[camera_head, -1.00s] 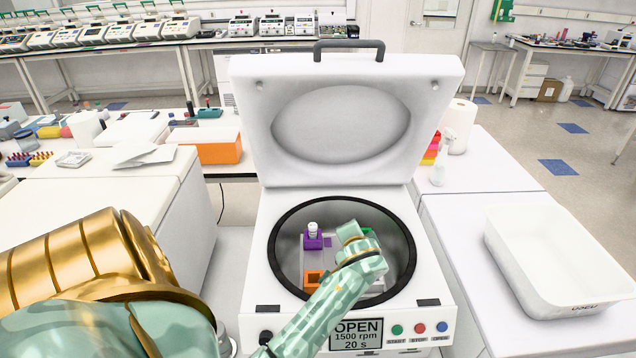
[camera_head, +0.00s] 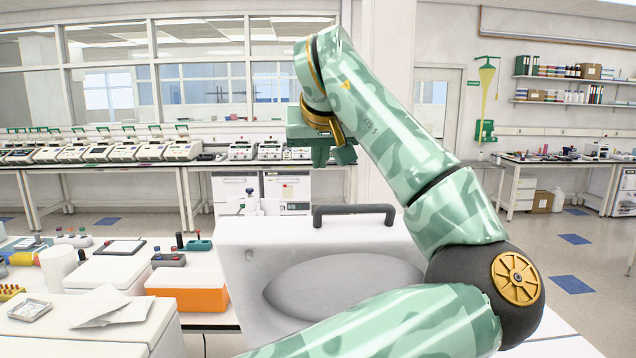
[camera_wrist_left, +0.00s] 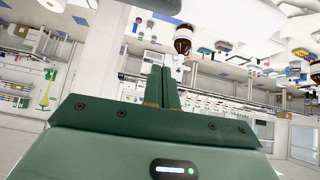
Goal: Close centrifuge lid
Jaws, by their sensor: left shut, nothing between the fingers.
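The white centrifuge lid (camera_head: 335,288) stands raised in the head view, its hollow inner face toward me. A dark handle (camera_head: 355,209) runs along its top edge. My left gripper (camera_head: 328,156) is in the air above the handle in the picture, apart from it, fingers down. In the left wrist view its two green fingers (camera_wrist_left: 161,86) are together with nothing between them. My left arm covers the lid's lower right. The centrifuge's body, bowl and front panel are out of the head view. My right gripper is not in view.
An orange box (camera_head: 188,288) and a white box stand on the bench left of the lid. A long back bench carries several thermal cyclers (camera_head: 180,150). The space around my raised gripper looks clear.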

